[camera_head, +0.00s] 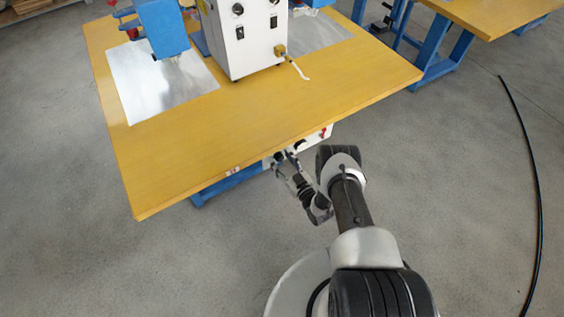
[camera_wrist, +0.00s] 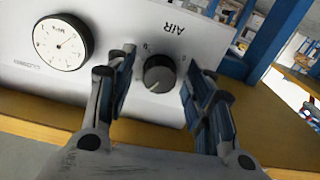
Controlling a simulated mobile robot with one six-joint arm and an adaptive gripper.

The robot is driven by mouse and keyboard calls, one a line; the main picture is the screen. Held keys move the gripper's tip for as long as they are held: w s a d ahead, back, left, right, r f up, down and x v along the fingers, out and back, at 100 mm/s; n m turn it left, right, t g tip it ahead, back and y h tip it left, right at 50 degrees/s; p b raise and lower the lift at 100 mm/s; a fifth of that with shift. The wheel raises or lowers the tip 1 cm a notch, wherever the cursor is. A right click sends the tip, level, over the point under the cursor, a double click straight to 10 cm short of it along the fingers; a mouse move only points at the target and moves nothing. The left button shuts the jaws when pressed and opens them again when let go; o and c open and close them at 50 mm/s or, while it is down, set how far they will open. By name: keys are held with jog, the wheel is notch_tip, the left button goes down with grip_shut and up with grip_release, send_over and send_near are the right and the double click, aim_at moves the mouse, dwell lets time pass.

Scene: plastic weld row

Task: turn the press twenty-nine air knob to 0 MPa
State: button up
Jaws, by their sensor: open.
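The air knob (camera_wrist: 159,73) is a dark round knob on a white panel (camera_wrist: 130,18) marked "AIR", which appears upside down in the wrist view. A round white gauge (camera_wrist: 62,42) with a black rim sits left of the knob; its reading is too small to make out. My gripper (camera_wrist: 157,78) is open, with one finger on each side of the knob and a visible gap at both sides. In the head view my gripper (camera_head: 288,160) is at the white control box (camera_head: 312,144) under the table's front edge. The knob is hidden there.
The yellow table (camera_head: 200,130) overhangs the control box. On it stand a white machine cabinet (camera_head: 240,45) and a bright metal plate (camera_head: 150,85). A black cable (camera_head: 533,170) lies on the floor at the right. Open grey floor surrounds the table's front.

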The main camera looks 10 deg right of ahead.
jog(key=shift+c, duration=0.6)
jog(key=c, duration=1)
jog(key=shift+o, duration=0.2)
